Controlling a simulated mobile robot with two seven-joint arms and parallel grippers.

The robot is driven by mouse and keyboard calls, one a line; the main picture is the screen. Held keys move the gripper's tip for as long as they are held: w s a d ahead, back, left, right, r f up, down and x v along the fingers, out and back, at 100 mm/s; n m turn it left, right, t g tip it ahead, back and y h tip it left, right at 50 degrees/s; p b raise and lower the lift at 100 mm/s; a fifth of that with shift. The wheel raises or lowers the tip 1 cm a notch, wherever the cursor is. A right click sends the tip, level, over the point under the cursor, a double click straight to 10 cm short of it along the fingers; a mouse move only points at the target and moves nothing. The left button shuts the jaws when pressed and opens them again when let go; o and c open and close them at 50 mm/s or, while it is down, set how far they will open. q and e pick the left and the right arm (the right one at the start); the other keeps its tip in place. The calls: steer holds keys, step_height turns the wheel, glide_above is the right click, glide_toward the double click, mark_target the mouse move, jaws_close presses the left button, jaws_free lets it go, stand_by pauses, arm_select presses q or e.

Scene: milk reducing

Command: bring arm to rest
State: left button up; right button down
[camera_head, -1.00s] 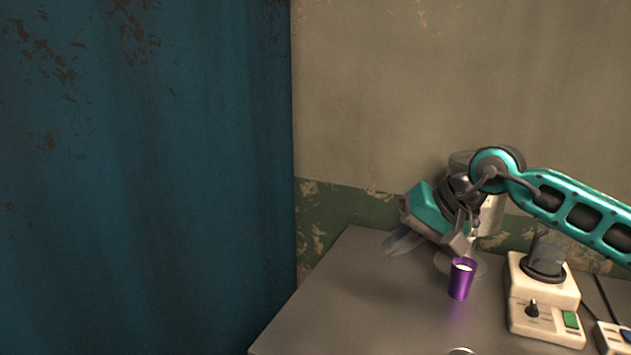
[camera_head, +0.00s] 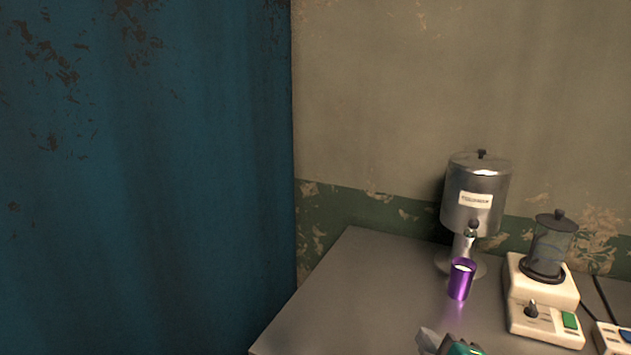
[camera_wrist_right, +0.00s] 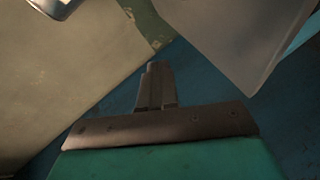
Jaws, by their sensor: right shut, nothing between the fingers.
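My right gripper (camera_head: 428,341) shows at the bottom edge of the head view, low in front of the table, with only its tip and a bit of teal housing in frame. In the right wrist view its fingers (camera_wrist_right: 157,86) are shut together with nothing between them. A purple cup (camera_head: 460,280) with white contents stands upright on the grey table (camera_head: 350,290), apart from the gripper and farther back. My left gripper is not in view.
A metal dispenser (camera_head: 476,190) with a label and tap stands behind the cup. A white blender-like machine (camera_head: 543,300) with a clear jar stands to the right, beside another white device (camera_head: 612,340) at the edge. The table's left part is clear. A blue wall (camera_head: 140,180) is left.

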steer(key=s+d+f+m+g, duration=0.2)
steer(key=s+f+m+g, duration=0.45)
steer(key=s, duration=0.45)
steer(key=s+d+f+m+g, duration=0.2)
steer(key=s+f+m+g, duration=0.3)
steer(key=s+f, duration=0.45)
steer(key=w+a+f+t+y, duration=0.1)
steer(key=w+a+f+t, duration=0.2)
steer(key=w+f+t, duration=0.3)
steer(key=shift+w+f+n+t+y, duration=0.2)
steer(key=shift+f+n+t+y, duration=0.25)
steer(key=shift+t, duration=0.3)
